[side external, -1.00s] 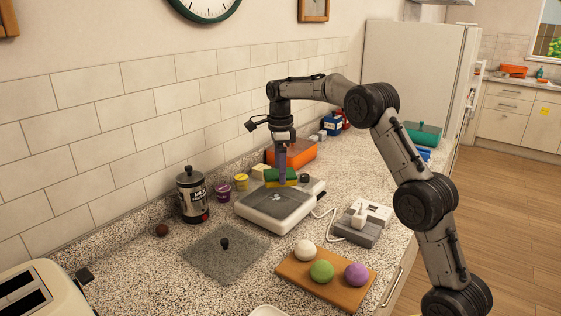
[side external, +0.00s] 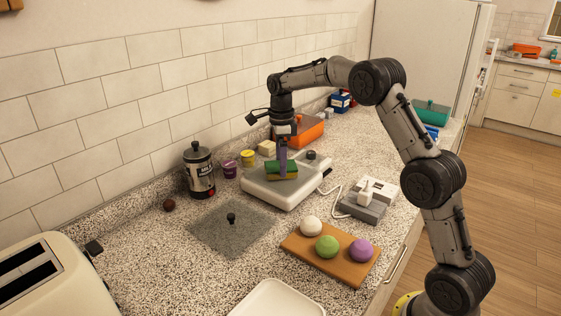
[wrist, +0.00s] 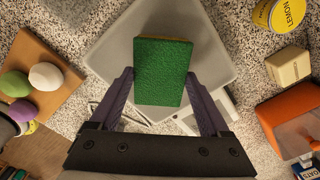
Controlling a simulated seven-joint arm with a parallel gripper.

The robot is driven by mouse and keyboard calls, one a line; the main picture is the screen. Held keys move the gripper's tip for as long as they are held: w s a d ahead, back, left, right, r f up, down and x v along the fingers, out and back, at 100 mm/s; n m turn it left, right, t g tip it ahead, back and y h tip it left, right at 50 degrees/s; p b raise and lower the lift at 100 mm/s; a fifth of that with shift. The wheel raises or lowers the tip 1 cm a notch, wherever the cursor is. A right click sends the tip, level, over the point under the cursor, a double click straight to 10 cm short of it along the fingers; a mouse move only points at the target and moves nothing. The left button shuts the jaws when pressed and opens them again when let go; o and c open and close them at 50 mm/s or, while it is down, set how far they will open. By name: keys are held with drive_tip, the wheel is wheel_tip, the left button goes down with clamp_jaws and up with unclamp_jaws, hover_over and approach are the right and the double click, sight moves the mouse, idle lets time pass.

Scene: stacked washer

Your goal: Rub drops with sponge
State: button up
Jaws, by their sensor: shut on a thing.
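My gripper (side external: 283,160) points down over the white device with a flat grey top (side external: 272,191). It is shut on a green and yellow sponge (side external: 282,174). In the wrist view the sponge (wrist: 163,72) shows its green face between the purple fingers (wrist: 160,76). The sponge is over the grey top (wrist: 108,50), which shows around it. I cannot tell whether the sponge touches the top. No drops can be made out now; the sponge hides part of the top.
A wooden board (side external: 330,258) with white, green and purple balls lies in front. A grey block (side external: 362,207) sits right of the device. A jar (side external: 199,170), small tubs (side external: 247,158) and an orange container (side external: 303,131) stand along the back. A grey mat (side external: 225,231) lies front left.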

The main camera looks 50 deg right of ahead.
drive_tip(key=d, duration=0.2)
drive_tip(key=shift+d, duration=0.3)
drive_tip(key=shift+r, duration=4.05)
